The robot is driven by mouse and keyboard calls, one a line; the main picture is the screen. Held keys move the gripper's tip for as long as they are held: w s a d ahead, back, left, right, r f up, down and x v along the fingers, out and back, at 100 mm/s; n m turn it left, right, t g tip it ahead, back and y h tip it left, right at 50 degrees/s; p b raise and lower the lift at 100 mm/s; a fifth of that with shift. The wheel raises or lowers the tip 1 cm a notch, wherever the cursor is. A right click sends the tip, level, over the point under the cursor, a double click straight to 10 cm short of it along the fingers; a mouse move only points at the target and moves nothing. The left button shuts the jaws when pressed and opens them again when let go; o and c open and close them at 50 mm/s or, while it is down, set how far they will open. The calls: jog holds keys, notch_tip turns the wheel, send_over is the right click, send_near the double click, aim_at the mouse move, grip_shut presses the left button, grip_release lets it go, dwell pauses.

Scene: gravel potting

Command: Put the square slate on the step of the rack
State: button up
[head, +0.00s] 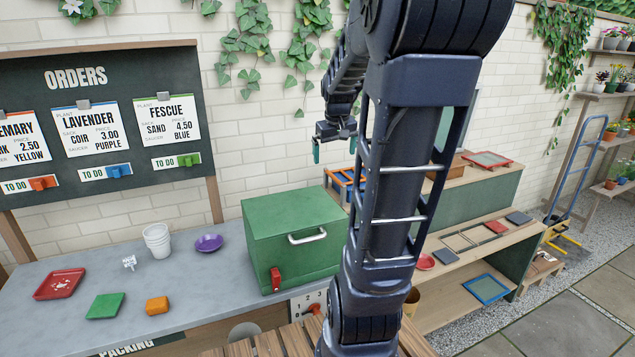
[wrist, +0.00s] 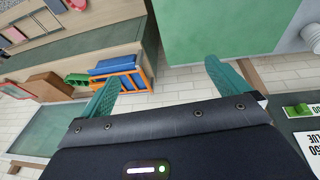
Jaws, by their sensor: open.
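Two dark grey square pieces that look like slate lie on the lower wooden ledge at the right in the head view. One grey piece (head: 518,217) is at the far end and the other grey piece (head: 445,257) is nearer. I cannot tell which is the task's slate. The ledge (head: 535,229) belongs to a stepped wooden unit that may be the rack. My gripper (head: 335,148) is raised above and behind the green box, far from both pieces. Its teal fingers are apart and empty, as the wrist view (wrist: 162,72) also shows.
The green box (head: 290,240) stands on the grey bench. An orange and blue rack-like holder (wrist: 125,72) is behind it. A blue-framed tray (head: 485,289) is below. My arm hides part of the unit.

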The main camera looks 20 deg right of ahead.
jog(key=s+a+t+y, duration=0.1)
jog(key=s+a, duration=1.1)
jog(key=s, duration=0.4)
jog(key=shift+s+a+f, duration=0.15)
jog(key=shift+a+f, duration=0.05)
jog(key=shift+a, duration=0.1)
